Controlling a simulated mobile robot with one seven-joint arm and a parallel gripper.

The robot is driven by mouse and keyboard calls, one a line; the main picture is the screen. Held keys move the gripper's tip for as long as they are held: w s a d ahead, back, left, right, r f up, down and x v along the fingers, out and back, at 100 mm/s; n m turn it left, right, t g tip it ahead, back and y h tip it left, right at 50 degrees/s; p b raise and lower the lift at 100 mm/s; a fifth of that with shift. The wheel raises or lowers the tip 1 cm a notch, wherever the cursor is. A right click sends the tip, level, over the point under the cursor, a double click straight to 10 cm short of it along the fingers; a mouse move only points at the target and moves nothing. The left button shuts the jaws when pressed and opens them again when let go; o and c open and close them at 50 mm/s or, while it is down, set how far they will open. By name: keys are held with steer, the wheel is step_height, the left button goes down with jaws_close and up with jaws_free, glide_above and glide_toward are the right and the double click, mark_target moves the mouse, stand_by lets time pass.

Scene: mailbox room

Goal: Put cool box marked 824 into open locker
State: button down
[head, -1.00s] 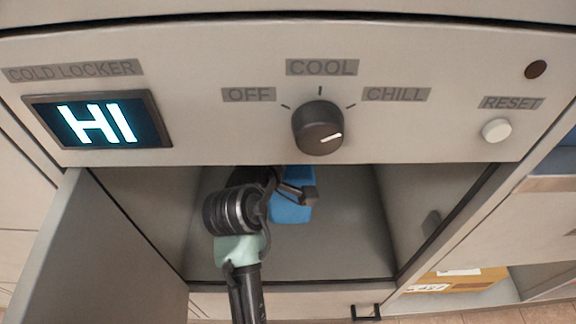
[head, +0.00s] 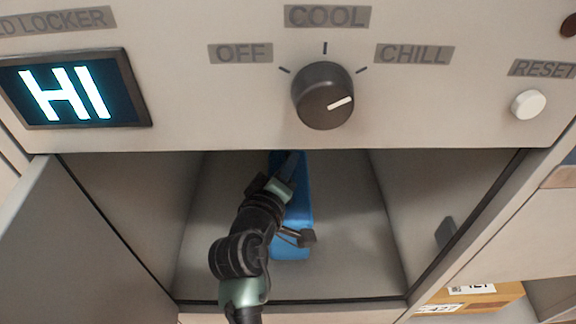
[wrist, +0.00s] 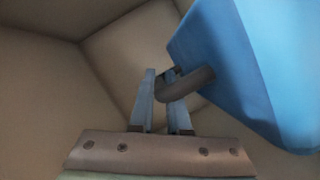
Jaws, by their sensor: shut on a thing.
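The blue cool box (head: 303,205) is inside the open locker (head: 350,265). It also fills the right side of the wrist view (wrist: 245,70), tilted in that picture. No number shows on its visible faces. My gripper (head: 291,168) is inside the locker over the box, partly hidden by my own arm. In the wrist view my gripper (wrist: 163,85) is shut on the box's dark handle (wrist: 187,84), beside the blue body. Whether the box rests on the locker floor is not clear.
The locker door (head: 75,245) stands open at the left. Above the opening are a lit HI display (head: 75,92), a dial (head: 325,97) and a white reset button (head: 528,105). A yellow-brown box (head: 475,300) sits in a lower compartment at right. Locker floor right of the cool box is clear.

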steer(key=shift+r, duration=0.1)
steer(key=c, duration=1.2)
jaws_free()
steer(key=shift+f, duration=0.2)
steer(key=shift+c, duration=0.2)
steer(key=o, duration=0.4)
steer(key=shift+c, duration=0.2)
steer(key=shift+r, duration=0.1)
steer(key=shift+s+r, duration=0.1)
steer(key=shift+r, duration=0.05)
steer(key=p+v, duration=0.4)
steer(key=v, duration=0.8)
